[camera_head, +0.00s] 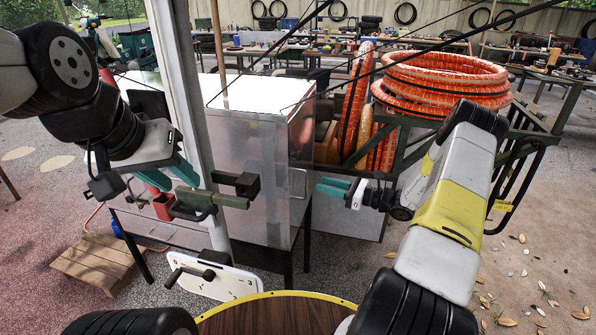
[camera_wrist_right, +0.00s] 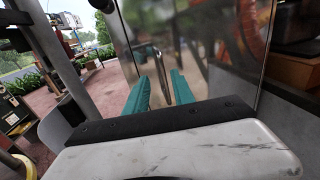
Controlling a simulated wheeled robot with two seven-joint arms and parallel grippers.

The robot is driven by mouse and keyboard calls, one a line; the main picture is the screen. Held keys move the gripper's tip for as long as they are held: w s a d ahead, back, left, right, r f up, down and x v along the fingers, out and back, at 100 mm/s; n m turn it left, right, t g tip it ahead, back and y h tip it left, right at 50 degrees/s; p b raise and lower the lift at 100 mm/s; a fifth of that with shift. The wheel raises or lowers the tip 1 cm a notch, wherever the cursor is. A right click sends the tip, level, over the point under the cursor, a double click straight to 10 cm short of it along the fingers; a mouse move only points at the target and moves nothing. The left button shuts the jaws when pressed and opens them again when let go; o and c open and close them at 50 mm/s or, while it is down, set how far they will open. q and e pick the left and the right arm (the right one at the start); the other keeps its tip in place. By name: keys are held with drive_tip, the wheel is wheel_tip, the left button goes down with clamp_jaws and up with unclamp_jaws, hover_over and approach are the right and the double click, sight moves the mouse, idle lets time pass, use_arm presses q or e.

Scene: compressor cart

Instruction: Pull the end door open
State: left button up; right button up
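The end door (camera_head: 302,140) is the shiny metal panel at the right end of the cart's silver housing (camera_head: 240,130), and it looks shut. Its slim upright handle (camera_head: 299,184) shows low on that panel. My right gripper (camera_head: 322,187) points left at the handle, with a small gap before it. In the right wrist view, the teal fingers (camera_wrist_right: 160,88) are apart and the handle (camera_wrist_right: 182,88) stands ahead, toward the right finger. Whether it touches is unclear. My left gripper (camera_head: 172,177) is open and empty at the left, before the housing.
A grey post (camera_head: 190,100) with dark brackets and an olive lever (camera_head: 212,199) stands near my left gripper. Orange hose coils (camera_head: 440,85) fill a green rack behind my right arm. A wooden pallet (camera_head: 100,262) lies at the left.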

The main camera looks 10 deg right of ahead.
sight(306, 180)
drive_tip(key=x, duration=0.7)
drive_tip(key=shift+w+a+f, duration=0.15)
drive_tip(key=shift+w, duration=0.25)
clamp_jaws()
idle(1.1)
